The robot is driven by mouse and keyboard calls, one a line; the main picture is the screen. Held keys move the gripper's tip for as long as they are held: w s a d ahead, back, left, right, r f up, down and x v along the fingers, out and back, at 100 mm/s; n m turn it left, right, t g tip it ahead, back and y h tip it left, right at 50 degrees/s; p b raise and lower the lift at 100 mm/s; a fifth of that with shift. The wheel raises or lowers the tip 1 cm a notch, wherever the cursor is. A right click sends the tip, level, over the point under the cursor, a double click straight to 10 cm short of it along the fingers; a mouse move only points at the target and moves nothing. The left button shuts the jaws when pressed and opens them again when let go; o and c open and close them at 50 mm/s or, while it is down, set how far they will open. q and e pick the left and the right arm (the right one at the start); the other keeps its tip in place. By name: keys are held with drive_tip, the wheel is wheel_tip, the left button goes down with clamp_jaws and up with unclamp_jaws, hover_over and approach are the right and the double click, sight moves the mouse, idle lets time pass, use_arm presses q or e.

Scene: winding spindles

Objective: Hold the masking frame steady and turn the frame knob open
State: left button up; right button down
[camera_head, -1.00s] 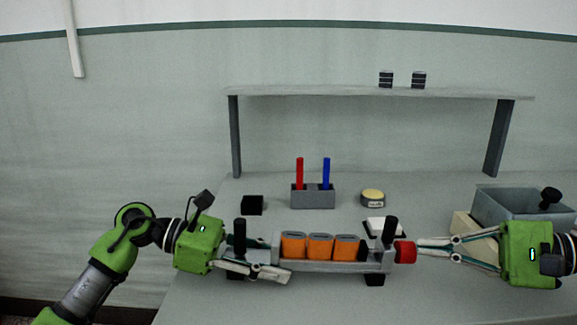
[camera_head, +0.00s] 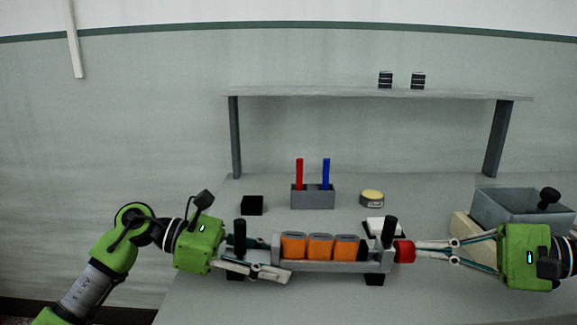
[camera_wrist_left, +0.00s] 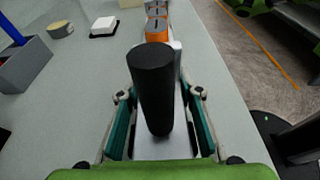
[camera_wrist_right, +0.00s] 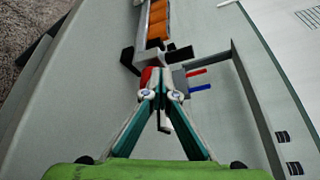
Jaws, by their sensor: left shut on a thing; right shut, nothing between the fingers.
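The grey masking frame (camera_head: 330,266) holds orange blocks (camera_head: 320,246) in a row and has a black post at each end. My left gripper (camera_head: 268,260) is shut on the frame's left end. In the left wrist view its fingers lie either side of the grey bar beneath the black post (camera_wrist_left: 153,85), which hides part of the grip. The red frame knob (camera_head: 404,251) is at the frame's right end. My right gripper (camera_head: 418,251) is shut with its tips close together at the knob, nothing between them. The knob also shows partly in the right wrist view (camera_wrist_right: 146,76); contact is unclear.
Behind the frame stand a grey holder (camera_head: 313,197) with a red and a blue stick, a black block (camera_head: 252,205) and a yellow-topped round tin (camera_head: 372,198). A grey bin (camera_head: 520,208) is behind my right gripper. A raised shelf (camera_head: 370,93) spans the back.

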use_arm(q)
drive_tip(key=shift+r, duration=0.15)
use_arm(e)
drive_tip(key=shift+s+f, duration=0.15)
drive_tip(key=shift+f, duration=0.2)
drive_tip(key=shift+s+f, duration=0.2)
drive_tip(key=shift+f, duration=0.15)
drive_tip(key=shift+s+a+f, duration=0.1)
drive_tip(key=shift+f, duration=0.4)
drive_tip(key=shift+s, duration=0.35)
use_arm(q)
drive_tip(key=shift+w, duration=0.1)
use_arm(e)
drive_tip(key=shift+d, duration=3)
drive_tip(key=shift+w+d+r, duration=0.25)
drive_tip(key=shift+w+r, duration=0.25)
drive_tip(key=shift+r, duration=0.2)
drive_tip(key=shift+w+d+r, duration=0.2)
drive_tip(key=shift+w+r, duration=0.25)
drive_tip(key=shift+r, duration=0.2)
drive_tip(key=shift+a+r, duration=0.2)
drive_tip(key=shift+a, duration=3.2)
